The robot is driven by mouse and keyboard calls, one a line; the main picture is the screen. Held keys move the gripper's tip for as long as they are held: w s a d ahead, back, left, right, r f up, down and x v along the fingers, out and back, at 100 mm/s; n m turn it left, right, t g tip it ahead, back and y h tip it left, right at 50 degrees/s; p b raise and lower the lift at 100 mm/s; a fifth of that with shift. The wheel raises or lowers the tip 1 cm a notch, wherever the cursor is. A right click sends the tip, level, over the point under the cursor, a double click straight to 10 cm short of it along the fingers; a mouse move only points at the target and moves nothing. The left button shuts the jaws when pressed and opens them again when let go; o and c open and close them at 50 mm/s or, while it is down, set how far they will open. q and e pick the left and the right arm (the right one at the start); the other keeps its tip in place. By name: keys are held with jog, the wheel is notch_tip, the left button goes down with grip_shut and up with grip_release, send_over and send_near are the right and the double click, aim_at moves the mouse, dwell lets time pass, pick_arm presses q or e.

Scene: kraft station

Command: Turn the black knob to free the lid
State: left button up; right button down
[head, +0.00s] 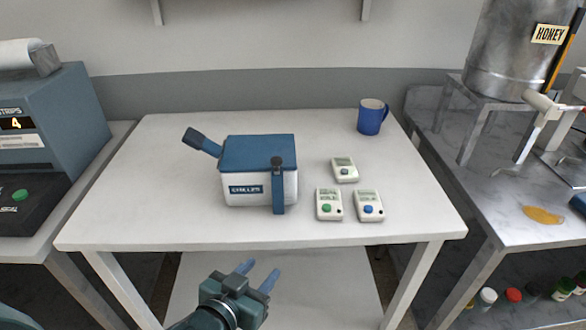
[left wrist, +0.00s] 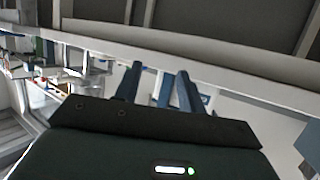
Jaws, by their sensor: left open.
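The chiller box (head: 235,192) stands on the white table, white with a blue lid (head: 258,153) that lies closed on top. A black knob (head: 277,161) sits at the top of a blue strap (head: 279,195) on the box's front right. A blue handle with a dark grip (head: 202,142) sticks out at the upper left. My left gripper (head: 257,274) is open and empty, in front of the table's near edge and apart from the box. Its fingers also show in the left wrist view (left wrist: 160,86). My right gripper is not in view.
Several small white devices with buttons, one of them green-buttoned (head: 328,204), lie right of the box. A blue mug (head: 371,117) stands at the back right. The white table (head: 140,215) is clear left of the box. A steel honey tank (head: 510,50) stands on the right bench.

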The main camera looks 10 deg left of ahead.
aim_at(274, 163)
pick_arm(q)
jog(key=w+a+r+n+t+y+b, duration=0.1)
jog(key=w+r+t, duration=0.1)
jog(key=r, duration=0.5)
jog(key=w+a+r+t, duration=0.1)
jog(key=w+r+t, duration=0.15)
jog(key=r, duration=0.55)
jog(key=w, duration=0.3)
jog(key=w+d+p, duration=0.1)
jog(key=w, duration=0.7)
jog(key=shift+d+f, duration=0.15)
jog(key=shift+f, duration=0.1)
jog(key=shift+w, duration=0.6)
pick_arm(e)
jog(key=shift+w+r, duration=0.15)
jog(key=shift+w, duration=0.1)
pick_arm(q)
jog(key=shift+c, duration=0.2)
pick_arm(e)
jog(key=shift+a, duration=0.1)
pick_arm(q)
grip_shut()
jog(key=shift+g, duration=0.25)
jog(key=shift+p, duration=0.3)
